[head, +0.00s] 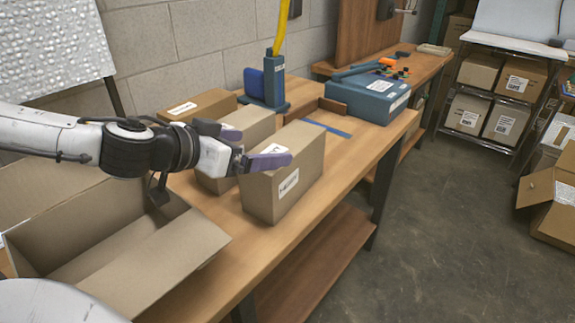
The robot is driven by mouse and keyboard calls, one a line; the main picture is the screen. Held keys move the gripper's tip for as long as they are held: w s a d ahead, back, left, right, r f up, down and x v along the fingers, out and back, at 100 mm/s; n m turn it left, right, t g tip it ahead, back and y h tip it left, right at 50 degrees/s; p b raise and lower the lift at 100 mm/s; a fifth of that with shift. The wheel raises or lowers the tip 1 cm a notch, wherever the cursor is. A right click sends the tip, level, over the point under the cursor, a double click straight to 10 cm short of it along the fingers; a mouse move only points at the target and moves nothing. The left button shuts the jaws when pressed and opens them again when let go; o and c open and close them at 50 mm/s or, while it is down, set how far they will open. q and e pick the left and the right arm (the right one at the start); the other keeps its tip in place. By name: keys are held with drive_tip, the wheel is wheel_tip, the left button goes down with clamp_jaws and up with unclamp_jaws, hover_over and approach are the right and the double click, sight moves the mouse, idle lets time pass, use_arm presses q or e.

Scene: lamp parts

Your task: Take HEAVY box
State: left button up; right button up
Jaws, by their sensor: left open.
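Three closed cardboard boxes with white labels stand on the wooden workbench (352,158): a front box (285,188), a middle box (262,122) and a browner back box (206,98). The label print is too small to read, so I cannot tell which one is the heavy box. My left gripper (264,146) is open and empty, with its purple fingers apart. One finger shows in front of the top of the front box, the other in front of the middle box. I cannot tell whether they touch. My right gripper is out of view.
An open, empty carton (150,262) sits at the bench's left end. A blue upright tool (274,78) and a blue case (368,96) stand behind the boxes. A shelf (497,95) with boxes is at the back right. The floor between is clear.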

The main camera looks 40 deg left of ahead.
sight(282, 145)
use_arm(q)
drive_tip(key=shift+w+d+f, duration=0.1)
drive_tip(key=shift+w+f, duration=0.2)
drive_tip(key=shift+w, duration=0.25)
drive_tip(key=shift+w+f, duration=0.3)
drive_tip(key=shift+w, duration=0.35)
drive_tip(key=shift+x, duration=0.9)
drive_tip(key=shift+w+d+f+b, duration=0.15)
drive_tip(key=shift+w+f+b, duration=0.3)
drive_tip(key=shift+b, duration=0.65)
drive_tip(key=shift+w+r+b, duration=0.1)
drive_tip(key=shift+w+b, duration=0.15)
drive_tip(key=shift+b, duration=0.1)
drive_tip(key=shift+w, duration=0.3)
drive_tip(key=shift+w+f+b, duration=0.25)
drive_tip(key=shift+b, duration=0.2)
drive_tip(key=shift+w, duration=0.25)
drive_tip(key=shift+w+d, duration=0.15)
drive_tip(key=shift+w, duration=0.05)
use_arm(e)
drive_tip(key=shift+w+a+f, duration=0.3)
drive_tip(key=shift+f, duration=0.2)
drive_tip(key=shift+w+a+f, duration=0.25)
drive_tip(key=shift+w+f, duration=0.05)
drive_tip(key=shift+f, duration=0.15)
